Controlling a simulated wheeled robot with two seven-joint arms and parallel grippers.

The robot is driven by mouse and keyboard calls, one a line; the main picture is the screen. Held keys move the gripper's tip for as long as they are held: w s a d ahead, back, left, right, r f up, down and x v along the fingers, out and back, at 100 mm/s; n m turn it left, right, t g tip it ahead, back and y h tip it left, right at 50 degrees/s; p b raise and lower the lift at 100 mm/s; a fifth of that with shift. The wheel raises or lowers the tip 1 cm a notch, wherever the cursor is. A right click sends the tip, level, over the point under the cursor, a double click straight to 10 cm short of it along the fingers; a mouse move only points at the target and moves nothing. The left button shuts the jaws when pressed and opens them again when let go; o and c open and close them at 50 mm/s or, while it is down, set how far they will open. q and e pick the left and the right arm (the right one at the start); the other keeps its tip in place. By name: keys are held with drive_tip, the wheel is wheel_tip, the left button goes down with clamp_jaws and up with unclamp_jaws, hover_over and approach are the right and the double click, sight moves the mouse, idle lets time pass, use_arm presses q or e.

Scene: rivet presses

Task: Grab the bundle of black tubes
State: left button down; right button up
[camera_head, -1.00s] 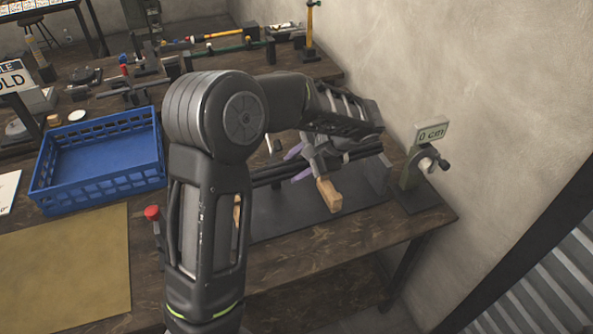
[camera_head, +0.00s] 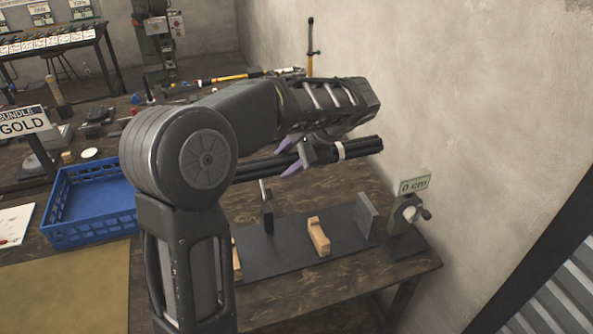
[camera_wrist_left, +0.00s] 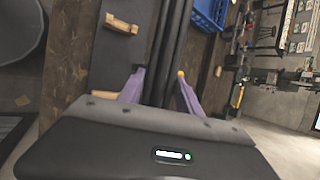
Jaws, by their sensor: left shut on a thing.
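The bundle of black tubes (camera_head: 362,146) is held up in the air above the bench, lying roughly level. A pale band shows around it near its right end. My left gripper (camera_head: 292,158), with purple fingertips, is shut on the bundle. In the left wrist view the tubes (camera_wrist_left: 165,50) run between the two purple fingers of my left gripper (camera_wrist_left: 160,88). My left arm hides part of the bundle in the head view. My right gripper is not in view.
Below are a dark base plate (camera_head: 345,236) with a wooden block (camera_head: 318,237) and an upright end plate (camera_head: 366,216). A blue crate (camera_head: 95,215) is left, beside a "BUNDLE GOLD" sign (camera_head: 22,122).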

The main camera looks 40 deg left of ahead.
use_arm(q)
drive_tip(key=shift+s+a, duration=0.1)
drive_tip(key=shift+a, duration=0.45)
drive_tip(key=shift+d+r, duration=0.1)
